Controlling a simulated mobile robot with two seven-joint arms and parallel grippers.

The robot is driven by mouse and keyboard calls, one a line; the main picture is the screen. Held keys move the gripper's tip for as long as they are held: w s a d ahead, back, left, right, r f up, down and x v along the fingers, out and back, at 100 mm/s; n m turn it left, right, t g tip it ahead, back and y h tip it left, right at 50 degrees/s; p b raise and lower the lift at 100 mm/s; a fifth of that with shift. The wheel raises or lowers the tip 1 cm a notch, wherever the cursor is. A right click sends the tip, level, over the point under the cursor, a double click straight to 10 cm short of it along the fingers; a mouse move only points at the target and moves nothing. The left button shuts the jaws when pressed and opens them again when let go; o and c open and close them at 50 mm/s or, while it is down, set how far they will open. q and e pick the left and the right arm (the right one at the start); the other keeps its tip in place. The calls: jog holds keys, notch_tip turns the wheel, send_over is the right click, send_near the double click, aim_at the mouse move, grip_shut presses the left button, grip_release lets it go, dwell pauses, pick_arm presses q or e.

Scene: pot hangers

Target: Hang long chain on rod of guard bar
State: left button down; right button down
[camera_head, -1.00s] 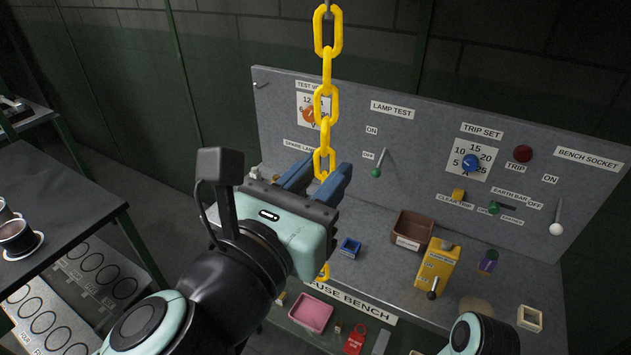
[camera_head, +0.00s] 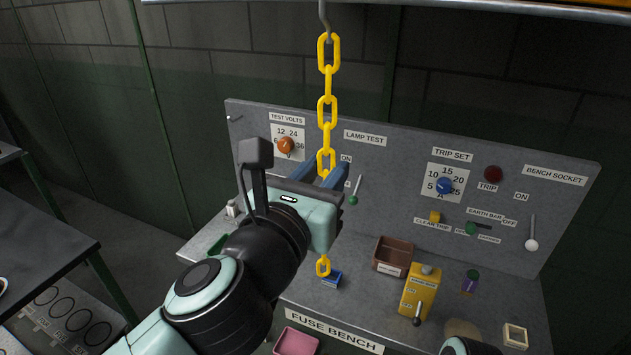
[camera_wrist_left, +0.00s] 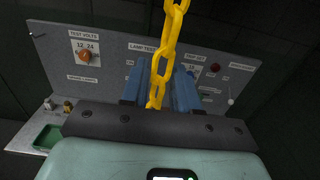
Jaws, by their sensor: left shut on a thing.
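The long yellow chain (camera_head: 327,112) runs straight up and down in the head view. Its top link touches the lower end of a thin grey rod (camera_head: 323,14); I cannot tell whether the link is seated on it. The guard bar (camera_head: 420,6) crosses the top edge. My left gripper (camera_head: 328,168) is shut on the chain, with blue fingers either side. A lower link shows below the gripper. In the left wrist view the chain (camera_wrist_left: 172,35) rises between the blue fingers (camera_wrist_left: 160,88) and leaves at the top. My right gripper is out of view.
Behind stands a grey panel (camera_head: 390,165) with dials and switches. On the fuse bench lie a brown tray (camera_head: 393,256), a yellow switch box (camera_head: 420,290) and a small blue tray (camera_head: 331,280). A dark table (camera_head: 45,250) is at left.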

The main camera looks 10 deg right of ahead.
pick_arm(q)
jog(key=w+d+f+b, duration=0.2)
jog(key=w+d+f, duration=0.1)
jog(key=w, duration=0.2)
jog(key=shift+d, duration=0.15)
dwell(0.7)
